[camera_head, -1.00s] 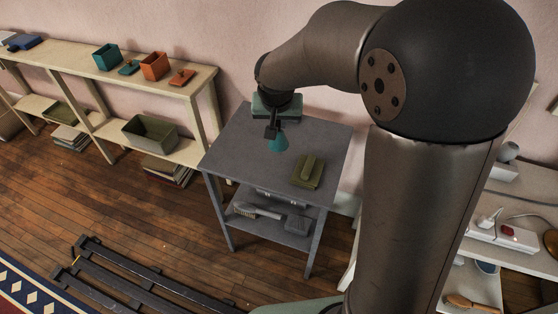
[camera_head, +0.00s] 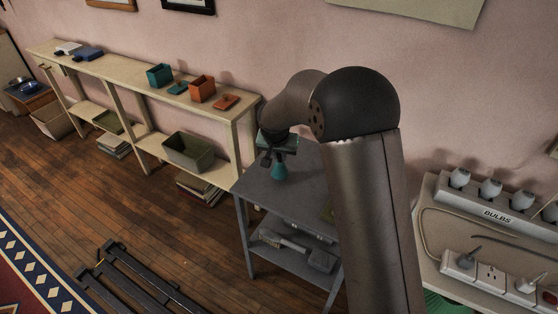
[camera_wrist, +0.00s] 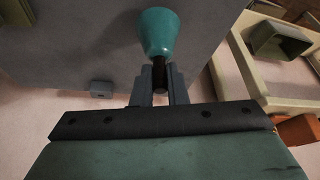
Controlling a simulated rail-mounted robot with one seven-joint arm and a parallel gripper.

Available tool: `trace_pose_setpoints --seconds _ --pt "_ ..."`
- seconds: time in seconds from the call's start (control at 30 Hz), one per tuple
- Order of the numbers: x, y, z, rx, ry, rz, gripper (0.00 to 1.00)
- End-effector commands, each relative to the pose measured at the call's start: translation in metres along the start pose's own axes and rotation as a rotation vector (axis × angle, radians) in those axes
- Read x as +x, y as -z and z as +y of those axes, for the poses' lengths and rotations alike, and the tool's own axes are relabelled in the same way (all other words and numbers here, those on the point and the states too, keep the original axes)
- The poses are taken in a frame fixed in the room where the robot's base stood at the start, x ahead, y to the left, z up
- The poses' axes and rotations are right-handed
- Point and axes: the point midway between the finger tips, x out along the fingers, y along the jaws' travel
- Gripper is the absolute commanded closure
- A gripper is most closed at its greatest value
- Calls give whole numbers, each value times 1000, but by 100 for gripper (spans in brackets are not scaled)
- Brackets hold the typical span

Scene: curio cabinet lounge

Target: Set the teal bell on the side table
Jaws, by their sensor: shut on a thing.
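The teal bell (camera_head: 280,172) hangs mouth down under my gripper (camera_head: 278,158), over the grey side table (camera_head: 262,191). In the wrist view my gripper's fingers (camera_wrist: 161,88) are shut on the bell's dark handle, and the flared teal body (camera_wrist: 158,32) points away from them. The grey table top (camera_wrist: 70,45) spreads behind the bell. I cannot tell whether the bell's rim touches the table. My arm hides the right part of the table.
An olive object (camera_head: 327,213) on the table is mostly hidden by my arm. A brush (camera_head: 285,243) lies on the lower shelf. Left stands a cream shelf (camera_head: 135,88) with a teal box (camera_head: 159,75) and an orange box (camera_head: 202,88). Power strips (camera_head: 497,213) lie at right.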

Motion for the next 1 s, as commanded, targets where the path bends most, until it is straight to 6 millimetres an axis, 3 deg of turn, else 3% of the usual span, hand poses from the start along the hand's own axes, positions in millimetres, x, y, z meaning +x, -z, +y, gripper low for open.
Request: trace_pose_setpoints --seconds 0.27,0.47,0.5,0.6,0.63,1.0 --pt "32 -10 -4 -1 -1 -1 100" --pt "35 -11 -3 -1 0 0 100" --pt "35 -12 -3 -1 0 -1 84" --pt "35 -12 -3 -1 0 -1 57" --pt "35 -12 -3 -1 0 -1 52" --pt "28 -11 -4 0 1 2 52"
